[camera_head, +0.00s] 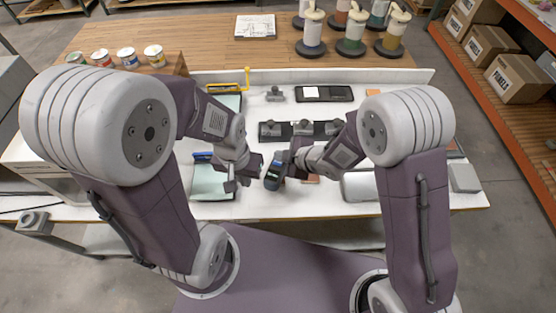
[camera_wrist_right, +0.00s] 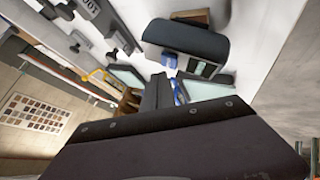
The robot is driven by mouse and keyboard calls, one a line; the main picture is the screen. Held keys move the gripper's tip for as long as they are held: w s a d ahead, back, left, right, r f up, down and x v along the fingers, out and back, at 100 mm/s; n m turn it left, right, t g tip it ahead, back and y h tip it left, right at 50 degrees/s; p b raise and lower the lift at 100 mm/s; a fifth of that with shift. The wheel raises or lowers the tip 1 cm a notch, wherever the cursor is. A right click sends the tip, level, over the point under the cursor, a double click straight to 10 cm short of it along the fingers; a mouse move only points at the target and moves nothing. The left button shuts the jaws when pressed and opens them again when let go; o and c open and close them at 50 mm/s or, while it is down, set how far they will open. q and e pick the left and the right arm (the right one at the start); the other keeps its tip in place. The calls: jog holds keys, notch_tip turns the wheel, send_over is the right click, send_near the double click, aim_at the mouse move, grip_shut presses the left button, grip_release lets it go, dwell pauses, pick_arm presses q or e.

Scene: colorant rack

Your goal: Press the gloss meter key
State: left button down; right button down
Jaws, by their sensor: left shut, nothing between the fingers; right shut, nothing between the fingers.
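The gloss meter, a dark rounded device with a small pale display (camera_head: 273,177), stands near the front middle of the white bench, between my two grippers. In the right wrist view, the gloss meter (camera_wrist_right: 186,40) shows just beyond my right gripper (camera_wrist_right: 158,80), with its panel facing that way. My right gripper (camera_head: 284,166) is shut and empty, close to the meter's upper right side; contact cannot be told. My left gripper (camera_head: 231,185) is shut and empty, to the left of the meter and apart from it. The key itself is too small to make out.
A pale green panel (camera_head: 205,183) lies left of the meter. A dark strip with several grey knobs (camera_head: 272,130) lies behind it. Paint cans (camera_head: 126,57) and colorant bottles (camera_head: 352,33) stand on the wooden table behind.

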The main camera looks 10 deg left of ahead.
aim_at(280, 164)
notch_tip(280, 164, up, 5)
jog(key=p, duration=0.4)
jog(key=shift+p, duration=0.3)
dwell(0.6)
